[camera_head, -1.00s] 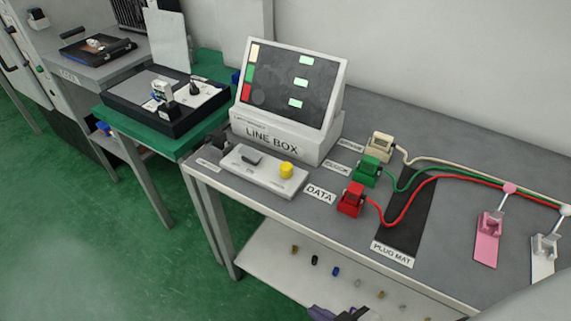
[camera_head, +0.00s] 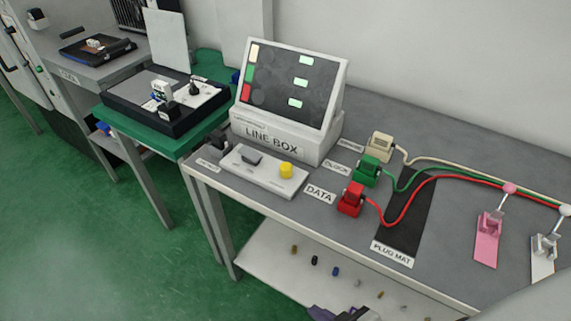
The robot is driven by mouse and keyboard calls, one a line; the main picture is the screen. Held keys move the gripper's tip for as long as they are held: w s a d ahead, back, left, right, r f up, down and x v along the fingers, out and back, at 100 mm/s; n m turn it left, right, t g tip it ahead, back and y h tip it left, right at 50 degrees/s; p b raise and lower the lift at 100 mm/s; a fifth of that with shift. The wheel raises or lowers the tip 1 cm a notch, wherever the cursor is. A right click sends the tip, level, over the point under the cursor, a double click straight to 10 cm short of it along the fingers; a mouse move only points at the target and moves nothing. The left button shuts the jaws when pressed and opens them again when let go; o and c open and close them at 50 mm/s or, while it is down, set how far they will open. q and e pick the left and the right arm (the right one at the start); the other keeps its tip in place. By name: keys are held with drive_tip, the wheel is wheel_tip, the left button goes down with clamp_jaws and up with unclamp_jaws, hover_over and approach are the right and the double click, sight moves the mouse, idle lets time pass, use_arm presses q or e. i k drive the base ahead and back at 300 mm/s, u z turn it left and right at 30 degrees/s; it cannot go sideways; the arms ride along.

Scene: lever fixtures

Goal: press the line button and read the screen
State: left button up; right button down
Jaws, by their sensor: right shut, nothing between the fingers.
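The line box (camera_head: 275,141) stands on the grey bench with its tilted screen (camera_head: 286,90) facing me. The screen has cream, green and red swatches on its left and three pale lit bars stepping downward on its right. My right gripper (camera_head: 331,313) is shut and empty at the bottom edge, partly cut off, below and well apart from the panel. My left gripper is not in view.
Cream (camera_head: 379,144), green (camera_head: 367,170) and red (camera_head: 350,199) plugs sit right of the box, with cables running right across the black plug mat (camera_head: 403,225). Pink (camera_head: 488,238) and white (camera_head: 545,255) fixtures stand farther right. A small dark thing (camera_head: 219,141) is left of the box.

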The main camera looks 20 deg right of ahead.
sight(286, 169)
drive_tip(key=z, duration=0.55)
drive_tip(key=k, duration=1.3)
drive_tip(key=u, duration=0.45)
drive_tip(key=i, duration=0.85)
drive_tip(key=u, duration=0.4)
drive_tip(key=i, duration=0.7)
drive_tip(key=z, duration=0.4)
